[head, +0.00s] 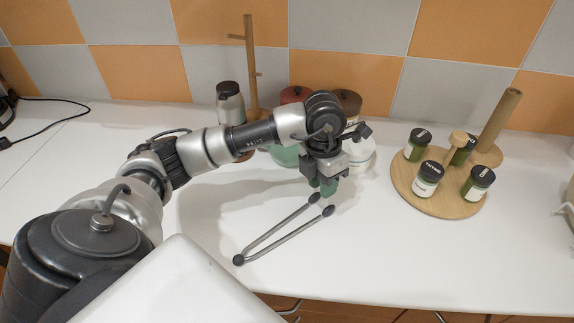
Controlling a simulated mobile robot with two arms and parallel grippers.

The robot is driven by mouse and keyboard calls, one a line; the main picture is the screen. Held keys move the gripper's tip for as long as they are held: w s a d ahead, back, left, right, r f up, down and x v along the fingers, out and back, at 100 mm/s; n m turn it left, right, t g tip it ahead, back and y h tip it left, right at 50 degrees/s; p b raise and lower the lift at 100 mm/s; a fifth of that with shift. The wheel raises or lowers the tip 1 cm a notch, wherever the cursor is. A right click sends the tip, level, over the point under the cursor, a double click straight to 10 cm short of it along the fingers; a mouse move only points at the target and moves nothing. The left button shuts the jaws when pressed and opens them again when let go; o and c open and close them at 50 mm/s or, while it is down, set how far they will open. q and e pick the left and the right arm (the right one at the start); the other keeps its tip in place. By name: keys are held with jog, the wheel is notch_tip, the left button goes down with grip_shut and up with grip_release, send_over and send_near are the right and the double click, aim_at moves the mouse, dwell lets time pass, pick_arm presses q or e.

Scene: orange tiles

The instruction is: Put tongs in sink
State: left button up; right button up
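The tongs (270,242) lie on the white counter (400,260), with two thin dark-grey arms spread in a narrow V. Their joined end is at the lower left and their two dark tips are at the upper right. My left gripper (322,188) points down just behind the tips in the picture, its green fingertips close beside them. I cannot tell whether the fingers are open or touch the tongs. The tongs appear to rest on the counter. My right gripper is not in view. No sink shows.
A round wooden spice stand (438,205) with several green jars stands to the right. Canisters, including a white one (361,156), stand behind my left gripper. The counter's front middle is clear.

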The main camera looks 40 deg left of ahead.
aim_at(321, 213)
pick_arm(q)
notch_tip(321, 213, down, 2)
jog(key=shift+d+f, duration=0.1)
jog(key=shift+d, duration=0.05)
jog(key=f, duration=0.1)
jog(key=f+p, duration=0.1)
jog(key=f, duration=0.1)
jog(key=s+f+p, duration=0.1)
jog(key=shift+s+d+f, duration=0.1)
jog(key=shift+d+f, duration=0.2)
jog(key=shift+d, duration=0.05)
jog(key=shift+f, duration=0.4)
jog(key=shift+c, duration=0.3)
grip_shut()
